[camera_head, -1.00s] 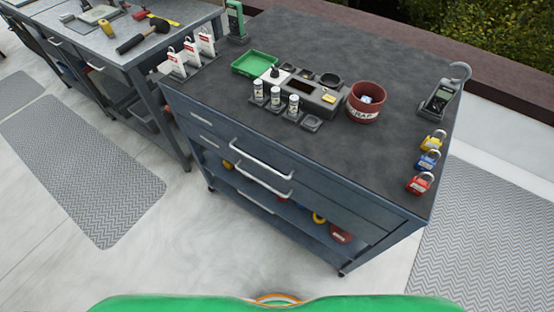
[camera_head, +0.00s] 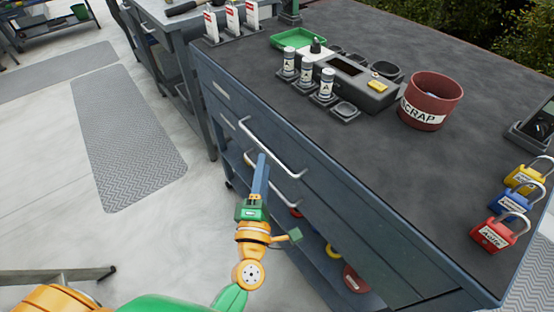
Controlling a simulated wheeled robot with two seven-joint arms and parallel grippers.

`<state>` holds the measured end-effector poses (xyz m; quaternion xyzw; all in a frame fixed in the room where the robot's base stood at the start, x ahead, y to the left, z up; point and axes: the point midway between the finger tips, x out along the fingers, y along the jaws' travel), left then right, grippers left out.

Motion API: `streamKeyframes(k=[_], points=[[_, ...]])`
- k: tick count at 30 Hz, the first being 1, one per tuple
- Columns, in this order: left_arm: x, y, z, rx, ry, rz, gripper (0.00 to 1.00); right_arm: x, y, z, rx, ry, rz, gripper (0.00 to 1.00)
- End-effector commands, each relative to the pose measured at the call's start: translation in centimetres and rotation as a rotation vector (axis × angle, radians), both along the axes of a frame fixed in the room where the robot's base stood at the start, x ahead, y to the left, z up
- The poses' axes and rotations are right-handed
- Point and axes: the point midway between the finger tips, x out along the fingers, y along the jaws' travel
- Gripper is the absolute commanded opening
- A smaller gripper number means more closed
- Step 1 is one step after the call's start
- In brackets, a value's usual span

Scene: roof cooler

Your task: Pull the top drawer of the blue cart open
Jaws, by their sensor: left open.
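The blue cart (camera_head: 385,247) stands ahead with its dark top and its drawer fronts facing me. Its top drawer looks shut, and a silver bar handle (camera_head: 285,166) runs along the front. A second handle shows lower down, partly hidden behind my gripper. My left gripper (camera_head: 262,163) comes up from below and is open, its fingers pointing at the top handle. The fingertips overlap the space just below that handle in the picture. I cannot tell whether they touch it. My right gripper is not in view.
On the cart top are a green tray (camera_head: 297,38), several small bottles, a red scrap bin (camera_head: 431,101) and padlocks (camera_head: 500,232) at the right edge. A workbench (camera_head: 170,18) stands to the left. The floor left of the cart is clear, with a grey mat (camera_head: 125,140).

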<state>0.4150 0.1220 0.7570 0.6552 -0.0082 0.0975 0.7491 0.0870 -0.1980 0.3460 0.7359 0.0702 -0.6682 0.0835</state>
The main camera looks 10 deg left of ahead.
Motion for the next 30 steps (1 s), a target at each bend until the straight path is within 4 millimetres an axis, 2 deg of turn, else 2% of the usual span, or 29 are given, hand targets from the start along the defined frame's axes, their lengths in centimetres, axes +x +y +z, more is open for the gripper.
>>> streamKeyframes(k=[3,9,17,22,30], points=[[2.5,0.3,0.9,0.002,-0.003,0.001,0.44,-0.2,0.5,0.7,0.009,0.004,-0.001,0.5],[5.4,0.6,1.1,0.005,0.001,-0.003,0.44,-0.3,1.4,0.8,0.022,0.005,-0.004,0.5],[5.8,0.7,1.0,0.007,0.004,-0.004,0.44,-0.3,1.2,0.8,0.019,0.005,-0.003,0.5],[5.8,0.7,1.0,0.008,0.005,-0.003,0.01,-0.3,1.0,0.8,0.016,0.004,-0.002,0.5],[5.7,0.7,1.0,0.009,0.005,-0.004,0.0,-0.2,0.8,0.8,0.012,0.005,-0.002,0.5]])
